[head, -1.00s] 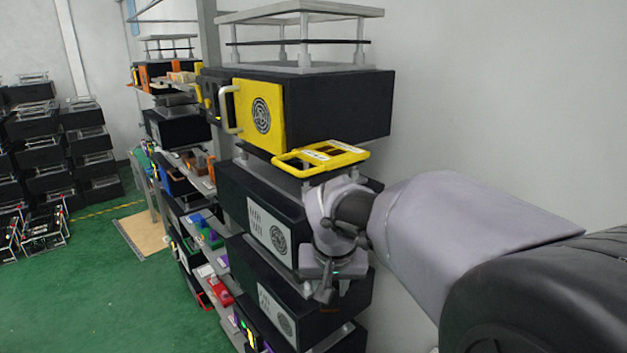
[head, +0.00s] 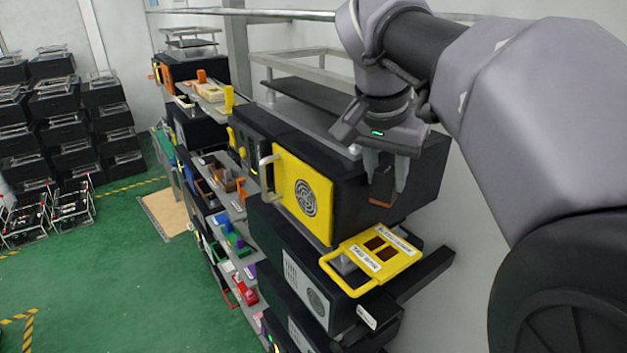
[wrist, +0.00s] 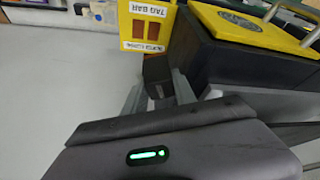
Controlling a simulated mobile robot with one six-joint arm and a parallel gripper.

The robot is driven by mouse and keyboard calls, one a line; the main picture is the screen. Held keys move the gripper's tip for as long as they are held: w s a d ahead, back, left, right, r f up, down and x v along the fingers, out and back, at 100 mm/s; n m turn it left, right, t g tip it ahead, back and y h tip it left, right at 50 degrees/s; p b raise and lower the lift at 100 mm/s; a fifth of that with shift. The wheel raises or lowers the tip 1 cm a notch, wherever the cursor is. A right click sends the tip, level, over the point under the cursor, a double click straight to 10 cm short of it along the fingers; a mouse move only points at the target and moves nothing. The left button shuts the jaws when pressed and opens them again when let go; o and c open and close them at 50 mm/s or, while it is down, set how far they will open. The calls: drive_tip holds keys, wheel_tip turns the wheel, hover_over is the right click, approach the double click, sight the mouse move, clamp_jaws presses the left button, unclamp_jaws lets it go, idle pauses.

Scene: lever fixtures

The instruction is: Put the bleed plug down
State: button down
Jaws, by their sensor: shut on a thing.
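My gripper (head: 385,180) is shut on a small dark block, which I take to be the bleed plug (head: 382,192). The gripper points down and holds the block in front of the side of the black unit with the yellow front. In the wrist view the dark block (wrist: 157,68) sits between the two grey fingers, its lower part partly hidden by them. I cannot tell whether the block touches anything. The yellow tag bar (head: 388,253) lies below and to the right of the yellow-fronted unit; it also shows in the wrist view (wrist: 148,12).
The yellow front panel (head: 302,195) has a pale handle and a round vent. More black units stack below it. Shelves with coloured parts (head: 240,245) run along the left side. The green floor (head: 110,280) is open on the left, and a white wall stands behind.

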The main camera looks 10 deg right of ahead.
drive_tip(key=s+f, duration=0.2)
drive_tip(key=f, duration=0.1)
drive_tip(key=s+f, duration=0.1)
drive_tip(key=shift+f+b, duration=0.4)
drive_tip(key=f, duration=0.2)
drive_tip(key=w+f, duration=0.1)
drive_tip(key=f, duration=0.1)
drive_tip(key=shift+w+f, duration=0.15)
drive_tip(key=shift+f, duration=0.1)
drive_tip(key=shift+s+r, duration=0.1)
drive_tip(key=shift+s, duration=0.35)
drive_tip(key=c, duration=1)
unclamp_jaws()
drive_tip(key=shift+w+f, duration=0.2)
drive_tip(key=shift+w, duration=0.05)
drive_tip(key=shift+s, duration=0.15)
